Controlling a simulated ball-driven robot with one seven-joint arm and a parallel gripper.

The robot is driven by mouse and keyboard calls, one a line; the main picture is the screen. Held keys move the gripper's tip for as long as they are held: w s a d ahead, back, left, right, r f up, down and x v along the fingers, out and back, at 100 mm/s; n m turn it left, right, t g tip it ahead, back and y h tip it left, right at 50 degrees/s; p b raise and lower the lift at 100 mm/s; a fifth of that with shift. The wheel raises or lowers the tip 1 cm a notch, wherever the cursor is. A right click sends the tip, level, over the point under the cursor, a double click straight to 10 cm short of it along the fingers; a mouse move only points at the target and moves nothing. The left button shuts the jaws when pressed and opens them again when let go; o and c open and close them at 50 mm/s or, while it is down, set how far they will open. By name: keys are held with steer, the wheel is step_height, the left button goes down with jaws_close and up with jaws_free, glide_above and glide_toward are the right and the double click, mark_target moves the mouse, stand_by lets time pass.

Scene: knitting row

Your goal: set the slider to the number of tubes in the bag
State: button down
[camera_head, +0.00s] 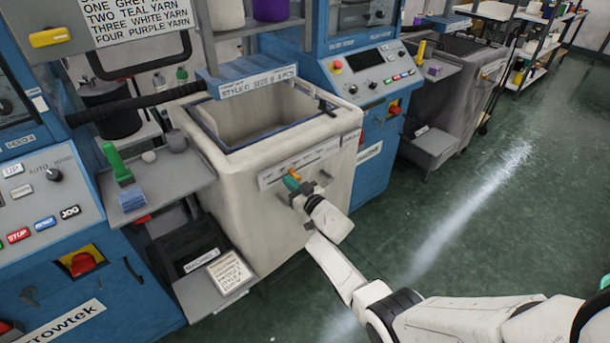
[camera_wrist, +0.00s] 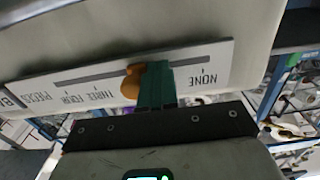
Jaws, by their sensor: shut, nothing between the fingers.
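The cream bag (camera_head: 233,200) stands open at the top with a dark blue rim. I see pale inner walls but no tubes, and its bottom is not clear. A white scale plate (camera_wrist: 70,88) is on its front. In the wrist view it is upside down, with NONE at right and THREE and FOUR at left; the middle marks are hidden. The orange slider knob (camera_wrist: 131,84) sits between THREE and my fingers. My gripper (camera_wrist: 157,86), with teal fingers, is shut and empty right beside the knob on its NONE side. It also shows at the plate in the head view (camera_head: 290,184).
A grey shelf (camera_head: 165,185) with a green-handled brush (camera_head: 118,165) is left of the bag. A blue machine (camera_head: 365,150) stands behind right. The green floor (camera_head: 470,200) at right is clear.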

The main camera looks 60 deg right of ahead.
steer(key=shift+s+d, duration=0.15)
steer(key=shift+d, duration=0.45)
steer(key=shift+a, duration=0.65)
steer(key=p+v, duration=0.5)
steer(key=v, duration=0.2)
steer(key=shift+s, duration=0.35)
steer(key=shift+a, duration=0.15)
